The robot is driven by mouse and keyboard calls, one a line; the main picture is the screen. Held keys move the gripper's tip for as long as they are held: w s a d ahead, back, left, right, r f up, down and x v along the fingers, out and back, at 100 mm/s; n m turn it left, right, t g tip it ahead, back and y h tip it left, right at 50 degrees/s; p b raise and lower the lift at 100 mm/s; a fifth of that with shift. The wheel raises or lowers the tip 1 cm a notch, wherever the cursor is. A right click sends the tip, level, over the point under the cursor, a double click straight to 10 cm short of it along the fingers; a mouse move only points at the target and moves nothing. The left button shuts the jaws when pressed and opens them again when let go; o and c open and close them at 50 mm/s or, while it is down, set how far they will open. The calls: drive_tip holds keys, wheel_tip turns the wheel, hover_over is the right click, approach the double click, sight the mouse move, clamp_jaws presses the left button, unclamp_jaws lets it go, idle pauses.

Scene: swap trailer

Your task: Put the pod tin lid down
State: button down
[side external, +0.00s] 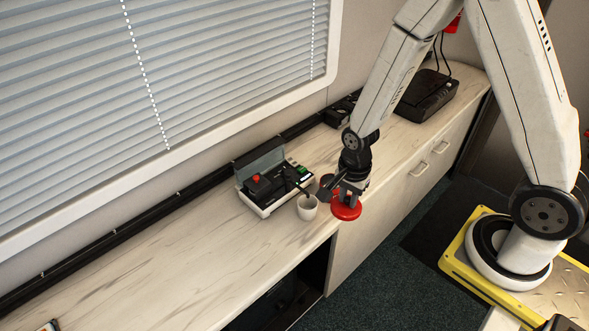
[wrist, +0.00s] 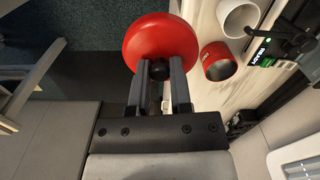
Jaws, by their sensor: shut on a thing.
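The red pod tin lid (side external: 345,211) is a round disc with a dark knob. My gripper (side external: 349,198) is shut on that knob; in the wrist view the lid (wrist: 160,38) shows beyond the fingertips of my gripper (wrist: 159,72). The lid is in line with the counter's front edge in the side view; I cannot tell whether it touches the counter. The red tin (wrist: 219,64) stands open on the counter beside the lid, its inside showing. In the side view the tin (side external: 327,181) is partly hidden behind my gripper.
A white cup (side external: 307,208) stands by the tin, in front of a coffee machine (side external: 265,188) with a red knob. A black box (side external: 427,97) sits at the far right of the marble-patterned counter (side external: 170,255). The counter's left part is mostly clear.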

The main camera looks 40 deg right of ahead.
drive_tip(key=s+a+f, duration=0.1)
drive_tip(key=a+f, duration=0.1)
drive_tip(key=a, duration=0.5)
drive_tip(key=shift+f, duration=0.25)
hover_over(283, 236)
drive_tip(key=shift+s+d+f, duration=0.1)
drive_tip(key=shift+s+f, duration=0.05)
drive_tip(key=shift+f, duration=2.2)
drive_tip(key=shift+s+f, duration=0.1)
drive_tip(key=shift+f, duration=2.25)
drive_tip(key=shift+w, duration=0.1)
drive_tip(key=shift+w+f, duration=0.15)
drive_tip(key=shift+f, duration=1.65)
drive_tip(key=shift+f, duration=0.15)
